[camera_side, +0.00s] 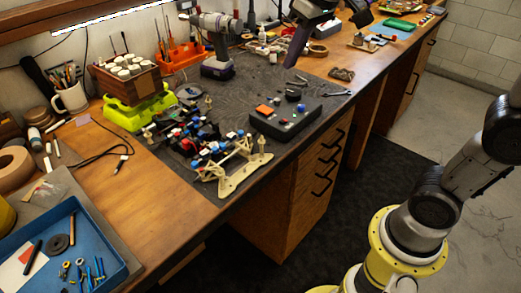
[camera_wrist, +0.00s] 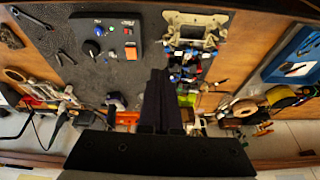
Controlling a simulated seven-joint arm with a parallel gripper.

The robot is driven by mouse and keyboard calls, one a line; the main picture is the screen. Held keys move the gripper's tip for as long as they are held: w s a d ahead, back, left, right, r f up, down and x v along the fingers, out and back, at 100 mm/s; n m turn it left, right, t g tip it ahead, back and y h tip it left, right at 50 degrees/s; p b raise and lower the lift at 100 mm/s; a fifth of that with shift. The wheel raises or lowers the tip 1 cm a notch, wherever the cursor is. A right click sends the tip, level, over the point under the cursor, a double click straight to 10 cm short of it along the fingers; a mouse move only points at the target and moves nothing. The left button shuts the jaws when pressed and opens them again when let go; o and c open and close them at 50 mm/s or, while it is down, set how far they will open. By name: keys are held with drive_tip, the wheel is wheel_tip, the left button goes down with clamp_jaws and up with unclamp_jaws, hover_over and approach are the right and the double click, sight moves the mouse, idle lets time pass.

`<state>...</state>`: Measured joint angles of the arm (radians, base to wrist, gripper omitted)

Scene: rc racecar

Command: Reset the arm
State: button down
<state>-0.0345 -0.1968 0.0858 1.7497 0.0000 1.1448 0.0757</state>
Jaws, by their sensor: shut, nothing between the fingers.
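My gripper (camera_wrist: 159,74) shows in the wrist view as two long dark fingers lying together, with nothing between them. In the side view, it appears to be the dark form (camera_side: 289,60) at the top, pointing down above the bench. My arm's yellow base and grey links stand at the right, and part of the arm is out of the picture. The RC racecar (camera_side: 205,145) sits on the dark mat, with a pale frame part (camera_side: 235,178) at its near end. It also shows in the wrist view (camera_wrist: 186,68). The fingers do not appear to touch anything.
A dark control box (camera_side: 286,120) with buttons stands beside the car. A blue tray (camera_side: 100,235) with small parts is at the front left.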

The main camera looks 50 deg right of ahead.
drive_tip(key=s+f, duration=0.5)
drive_tip(key=s, duration=0.4)
drive_tip(key=s+d+f+t, duration=0.1)
drive_tip(key=s+f, duration=0.4)
drive_tip(key=s, duration=0.3)
drive_tip(key=shift+s+t, duration=0.3)
drive_tip(key=shift+s, duration=0.05)
drive_tip(key=shift+d, duration=0.1)
